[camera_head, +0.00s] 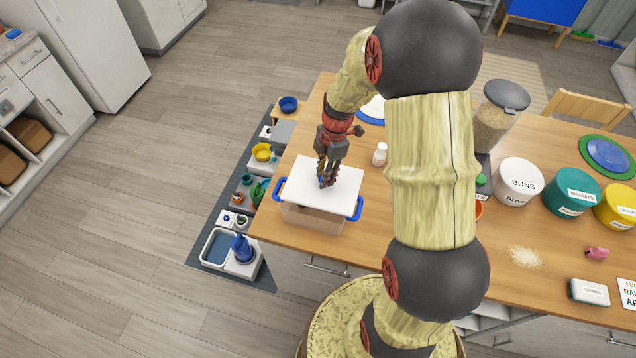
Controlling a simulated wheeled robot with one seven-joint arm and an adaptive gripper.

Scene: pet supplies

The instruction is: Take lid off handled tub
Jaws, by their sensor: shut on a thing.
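The handled tub (312,221) is a beige, see-through box with blue handles at its left and right sides. It stands at the left front corner of the wooden table. Its white flat lid (303,183) lies across the top; whether a gap separates it from the rim is too small to tell. My gripper (326,184) points down over the middle of the lid, its fingers shut on the lid. The gripped part is hidden by the fingers.
A small white bottle (380,154) stands right of the tub. White, teal and yellow canisters (518,183) line the table's right side, with a tall grain container (494,118) behind. Spilled grains (525,257) lie at the front. A dark mat (229,220) with bowls lies on the floor at left.

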